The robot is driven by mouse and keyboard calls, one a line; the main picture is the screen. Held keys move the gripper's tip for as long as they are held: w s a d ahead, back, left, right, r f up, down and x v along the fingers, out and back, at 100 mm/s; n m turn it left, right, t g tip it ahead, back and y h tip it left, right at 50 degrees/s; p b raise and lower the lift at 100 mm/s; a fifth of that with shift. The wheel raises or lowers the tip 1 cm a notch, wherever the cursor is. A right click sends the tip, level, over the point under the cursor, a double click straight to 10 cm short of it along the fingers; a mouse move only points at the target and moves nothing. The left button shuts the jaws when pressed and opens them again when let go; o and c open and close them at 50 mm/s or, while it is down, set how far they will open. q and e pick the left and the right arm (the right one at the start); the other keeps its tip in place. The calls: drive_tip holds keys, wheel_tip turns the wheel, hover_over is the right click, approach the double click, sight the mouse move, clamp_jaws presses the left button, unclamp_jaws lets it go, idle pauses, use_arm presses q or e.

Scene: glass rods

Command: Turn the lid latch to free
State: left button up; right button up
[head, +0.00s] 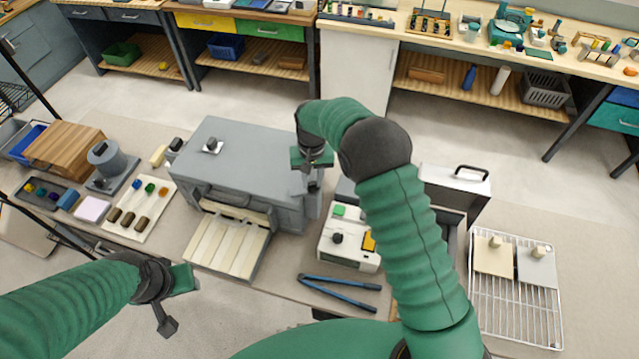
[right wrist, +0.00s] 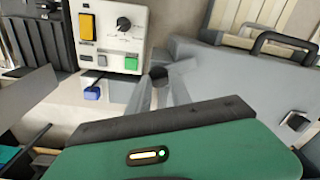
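A grey lidded box (head: 245,155) stands mid-table with a front handle. A small black knob on a pale plate (head: 212,146) sits on its lid; the knob also shows in the right wrist view (right wrist: 297,121). My right gripper (head: 312,184) points down at the box's right side. In the right wrist view its grey fingers (right wrist: 160,85) flank a dark round knob (right wrist: 158,72) beside the box. I cannot tell whether they touch or grip it, or which knob is the lid latch. My left gripper (head: 180,282) hangs at the front left, away from the box; its fingers are not clear.
A white control unit (head: 347,240) with a dial and coloured buttons stands right of the box. Blue-handled tongs (head: 340,290) lie in front. A slatted pale tray (head: 225,243) sits before the box. A wire rack (head: 514,303) is at right, a wooden block (head: 66,148) at left.

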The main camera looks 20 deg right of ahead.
drive_tip(key=shift+o, duration=1.3)
drive_tip(key=shift+d+p, duration=0.1)
drive_tip(key=shift+p, duration=0.2)
drive_tip(key=shift+o, duration=1.2)
drive_tip(key=shift+w+r+p, duration=0.35)
drive_tip(key=shift+w+p, duration=0.05)
drive_tip(key=shift+w, duration=0.25)
drive_tip(key=shift+w+r+p, duration=0.3)
drive_tip(key=shift+w+p, duration=0.1)
drive_tip(key=shift+w, duration=0.2)
drive_tip(key=r, duration=0.1)
drive_tip(key=s+r+p, duration=0.1)
drive_tip(key=r, duration=0.1)
drive_tip(key=d+r+p, duration=0.1)
drive_tip(key=shift+s+d+r, duration=0.1)
drive_tip(key=shift+s+r, duration=0.2)
drive_tip(key=shift+s, duration=0.05)
drive_tip(key=shift+r+p, duration=0.35)
drive_tip(key=shift+p, duration=0.1)
use_arm(q)
wheel_tip(320, 180, up, 9)
drive_tip(key=w+p, duration=0.2)
drive_tip(key=p, duration=0.3)
drive_tip(key=shift+w+a+r, duration=0.15)
use_arm(e)
wheel_tip(320, 180, up, 12)
drive_tip(key=shift+w+a+f, duration=0.15)
drive_tip(key=shift+w+a, duration=0.15)
drive_tip(key=shift+w, duration=0.05)
